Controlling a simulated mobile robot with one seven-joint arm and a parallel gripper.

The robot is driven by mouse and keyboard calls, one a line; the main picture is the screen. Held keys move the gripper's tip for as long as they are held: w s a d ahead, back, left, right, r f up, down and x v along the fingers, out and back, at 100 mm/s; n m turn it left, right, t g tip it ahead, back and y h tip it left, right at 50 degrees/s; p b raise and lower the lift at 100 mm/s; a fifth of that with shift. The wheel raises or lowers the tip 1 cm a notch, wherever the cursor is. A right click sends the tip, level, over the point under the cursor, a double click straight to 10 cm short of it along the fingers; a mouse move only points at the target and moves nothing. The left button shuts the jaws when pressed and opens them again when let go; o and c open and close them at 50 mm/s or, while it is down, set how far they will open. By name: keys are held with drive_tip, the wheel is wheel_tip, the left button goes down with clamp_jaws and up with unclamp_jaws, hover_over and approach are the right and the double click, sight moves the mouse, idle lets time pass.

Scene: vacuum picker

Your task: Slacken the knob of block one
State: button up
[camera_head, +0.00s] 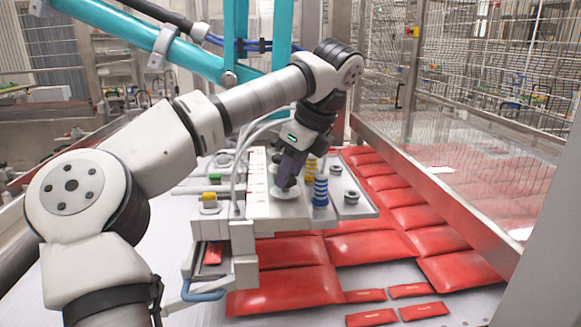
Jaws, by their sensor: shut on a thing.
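The vacuum picker head stands in the middle of the head camera view, with a row of pale blocks (257,178) on it. My gripper (287,183) points down onto the right part of this head and is shut on a pale round knob (285,192). The knob's lower rim shows below the fingers; its top is hidden by them. I cannot tell from the labels which block is block one. A yellow-topped fitting (209,201) stands at the left of the head.
Blue and yellow bellows cups (320,190) stand just right of my gripper. Red packets (375,243) lie below and behind the head. Hoses run over the head. A teal frame (150,38) crosses above, and a metal-framed guard (450,200) bounds the right side.

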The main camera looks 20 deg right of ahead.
drive_tip(key=shift+n, duration=0.3)
drive_tip(key=o, duration=1)
drive_tip(key=shift+r, duration=0.15)
